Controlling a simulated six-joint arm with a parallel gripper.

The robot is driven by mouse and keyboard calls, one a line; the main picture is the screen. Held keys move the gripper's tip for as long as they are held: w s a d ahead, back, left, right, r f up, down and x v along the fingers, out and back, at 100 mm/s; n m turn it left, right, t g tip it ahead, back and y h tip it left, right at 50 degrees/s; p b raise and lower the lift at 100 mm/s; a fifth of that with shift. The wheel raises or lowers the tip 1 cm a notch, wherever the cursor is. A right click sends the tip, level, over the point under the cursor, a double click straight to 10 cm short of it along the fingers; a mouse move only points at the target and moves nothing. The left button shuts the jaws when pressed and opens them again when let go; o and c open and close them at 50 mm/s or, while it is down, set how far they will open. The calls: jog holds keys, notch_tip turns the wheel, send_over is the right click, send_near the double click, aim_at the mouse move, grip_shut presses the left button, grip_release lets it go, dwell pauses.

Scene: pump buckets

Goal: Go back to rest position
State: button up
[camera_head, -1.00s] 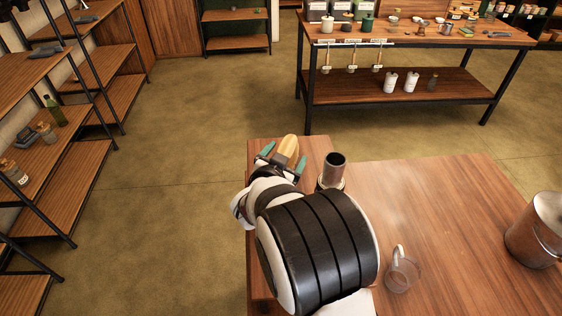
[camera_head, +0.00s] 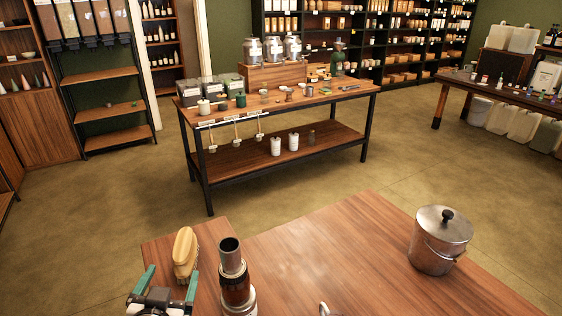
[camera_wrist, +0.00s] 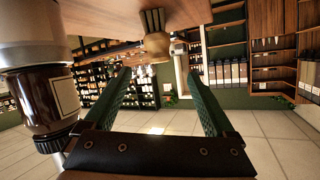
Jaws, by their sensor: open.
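My gripper (camera_head: 168,284) is at the bottom left of the head view, with its two green fingers spread and nothing between them. In the wrist view the open gripper (camera_wrist: 158,76) has a clear gap between its fingers. The wrist picture appears upside down. A wooden brush (camera_head: 185,254) lies on the near table just beyond the fingertips, apart from them as far as I can tell. It also shows at the top of the wrist view (camera_wrist: 156,44). My arm behind the gripper is mostly out of the head view.
A metal-and-brown cylinder device (camera_head: 235,285) stands close right of my gripper. A lidded metal pot (camera_head: 440,240) stands farther right on the near table (camera_head: 330,245). The table between them is mostly clear. A display table (camera_head: 290,150) stands beyond open floor.

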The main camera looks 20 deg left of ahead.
jog(key=s+a+n+g+y, duration=0.3)
jog(key=s+a+n+g, duration=0.15)
jog(key=a+n, duration=0.2)
jog(key=s+d+n+g+h, duration=0.1)
jog(key=s+d+n+g, duration=0.1)
jog(key=s+n+g, duration=0.75)
jog(key=w+d+r+m+t+h, duration=0.1)
jog(key=w+d+m+h, duration=0.25)
jog(key=d, duration=0.95)
jog(key=w+d+m+t+h, duration=0.2)
jog(key=w+d+m, duration=0.2)
jog(key=d, duration=1)
jog(key=s+d+m+g, duration=0.1)
jog(key=s+d+m, duration=0.3)
jog(key=d+m, duration=0.3)
jog(key=s+d+f+m, duration=0.1)
jog(key=s+d+m, duration=0.4)
jog(key=d+m, duration=0.2)
jog(key=shift+s+g, duration=0.15)
jog(key=shift+g, duration=0.25)
jog(key=shift+h, duration=0.25)
